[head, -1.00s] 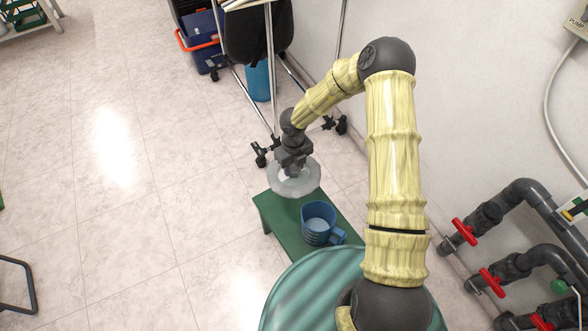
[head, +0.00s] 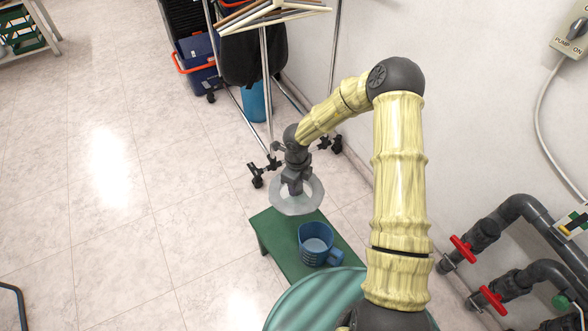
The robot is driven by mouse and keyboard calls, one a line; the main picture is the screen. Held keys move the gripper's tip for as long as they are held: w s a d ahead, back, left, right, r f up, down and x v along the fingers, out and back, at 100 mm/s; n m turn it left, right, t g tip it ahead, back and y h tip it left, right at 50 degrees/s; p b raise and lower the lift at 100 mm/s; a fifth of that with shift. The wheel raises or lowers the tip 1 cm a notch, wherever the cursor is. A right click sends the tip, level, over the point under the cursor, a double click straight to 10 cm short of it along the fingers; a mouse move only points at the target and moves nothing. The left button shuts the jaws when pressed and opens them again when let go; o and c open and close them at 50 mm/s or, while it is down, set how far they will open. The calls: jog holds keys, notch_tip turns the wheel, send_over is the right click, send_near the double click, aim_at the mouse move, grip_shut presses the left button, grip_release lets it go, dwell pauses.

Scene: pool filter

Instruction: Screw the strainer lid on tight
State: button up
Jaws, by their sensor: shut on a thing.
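The strainer lid (head: 283,203) is a round, translucent whitish disc in the head view. My gripper (head: 293,189) is shut on it from above, at the lid's middle. The lid hangs in the air near the far left end of a green bench and looks roughly level. My gripper's fingertips are small and partly hidden by the wrist.
A ribbed green round surface (head: 300,300) is in front. Grey pipes with red valve handles (head: 462,249) are at right. A wheeled rack (head: 268,95) stands behind.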

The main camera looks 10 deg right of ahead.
aim_at(305, 190)
jog(key=n, duration=0.1)
jog(key=d+r+n, duration=0.1)
jog(key=n, duration=0.1)
jog(key=shift+d, duration=0.1)
jog(key=n, duration=0.1)
jog(key=d+r+n, duration=0.1)
jog(key=n, duration=0.3)
jog(key=shift+s+d+r, duration=0.1)
jog(key=shift+d+r, duration=0.15)
jog(key=shift+d, duration=0.05)
jog(key=n, duration=0.2)
jog(key=d+r+n, duration=0.1)
jog(key=n, duration=0.1)
jog(key=d+r+n, duration=0.1)
jog(key=n, duration=0.1)
jog(key=shift+s+d, duration=0.15)
jog(key=shift+s, duration=0.05)
jog(key=n, duration=0.1)
jog(key=d+r+n, duration=0.1)
jog(key=n, duration=0.3)
jog(key=shift+s+d+r, duration=0.15)
jog(key=shift+s+d, duration=0.05)
jog(key=shift+d, duration=0.15)
jog(key=n, duration=0.2)
jog(key=d+r+n, duration=0.1)
jog(key=n, duration=0.2)
jog(key=shift+s+d+r+n, duration=0.3)
jog(key=shift+d+n, duration=0.1)
